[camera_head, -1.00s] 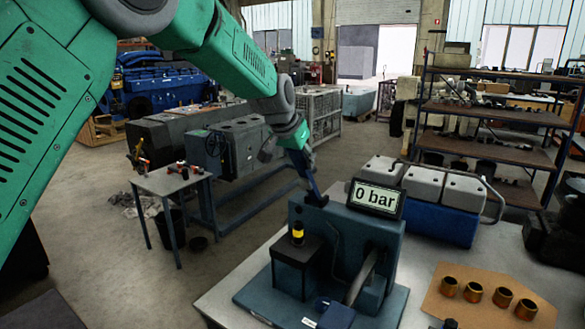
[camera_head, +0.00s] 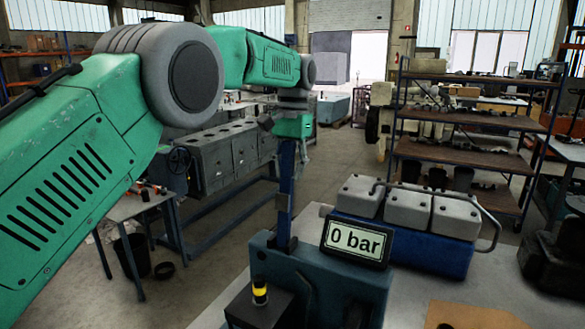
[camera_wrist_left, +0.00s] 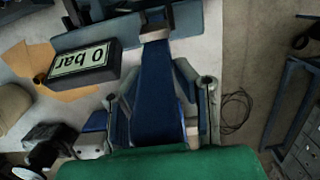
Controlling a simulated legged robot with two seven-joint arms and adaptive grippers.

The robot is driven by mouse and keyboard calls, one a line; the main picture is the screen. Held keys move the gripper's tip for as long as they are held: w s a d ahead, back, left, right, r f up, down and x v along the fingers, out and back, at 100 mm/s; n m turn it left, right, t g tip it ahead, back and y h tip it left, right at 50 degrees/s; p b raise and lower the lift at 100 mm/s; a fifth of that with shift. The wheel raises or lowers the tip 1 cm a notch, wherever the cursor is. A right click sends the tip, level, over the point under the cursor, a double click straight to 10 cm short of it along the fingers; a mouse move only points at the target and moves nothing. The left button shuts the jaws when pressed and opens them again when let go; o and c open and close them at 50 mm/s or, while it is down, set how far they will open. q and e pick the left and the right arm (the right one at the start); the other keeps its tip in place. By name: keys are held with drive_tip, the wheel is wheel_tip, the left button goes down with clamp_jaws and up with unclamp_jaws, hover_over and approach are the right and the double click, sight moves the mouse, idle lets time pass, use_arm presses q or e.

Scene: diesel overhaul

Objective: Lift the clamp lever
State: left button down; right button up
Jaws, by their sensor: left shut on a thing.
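The clamp lever (camera_head: 285,190) is a blue bar standing almost upright at the back of the teal test stand (camera_head: 345,285). My left gripper (camera_head: 286,130) is at the top of the lever, its fingers partly hidden by the wrist. In the left wrist view, the blue lever (camera_wrist_left: 156,85) runs between the gripper's two fingers (camera_wrist_left: 158,95), and the gripper is shut on it. A pale metal block shows at the lever's far end. My right gripper is not in view.
A display (camera_head: 357,243) reading "0 bar" sits on the stand. A black block with a yellow-banded cap (camera_head: 260,292) is in front. A blue case with grey lids (camera_head: 405,230) is behind to the right. A brown mat (camera_head: 470,316) lies on the bench.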

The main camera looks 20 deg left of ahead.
use_arm(q)
drive_tip(key=shift+w+f, duration=0.1)
drive_tip(key=shift+w, duration=0.05)
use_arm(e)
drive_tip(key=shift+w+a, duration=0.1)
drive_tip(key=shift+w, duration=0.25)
use_arm(q)
drive_tip(key=c, duration=1.3)
unclamp_jaws()
drive_tip(key=shift+c, duration=0.2)
